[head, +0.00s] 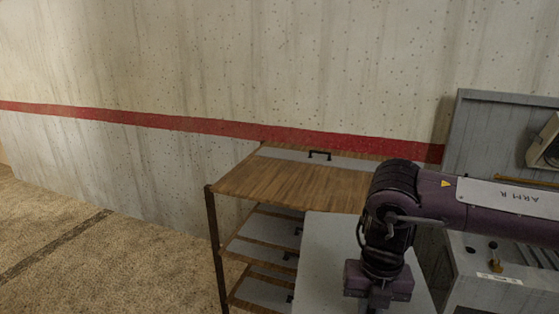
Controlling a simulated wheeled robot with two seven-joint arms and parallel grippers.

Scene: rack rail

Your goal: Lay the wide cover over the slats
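A wooden rack (285,184) stands against the wall, with a brown board-like top; I cannot make out separate slats on it. A narrow grey panel with a black handle (319,155) lies along the back of that top. A large plain pale grey panel (327,262) is in front of the rack's right part and hides it; it may be the wide cover. My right gripper (379,304) points down in front of this panel. Its fingertips are at the lower picture edge, so I cannot tell whether it grips the panel. My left gripper is out of view.
Lower rack shelves hold grey panels (262,251) with black handles. A grey cabinet or bench (480,262) with small knobs stands at the right, partly behind my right arm. The carpeted floor (100,262) at the left is clear.

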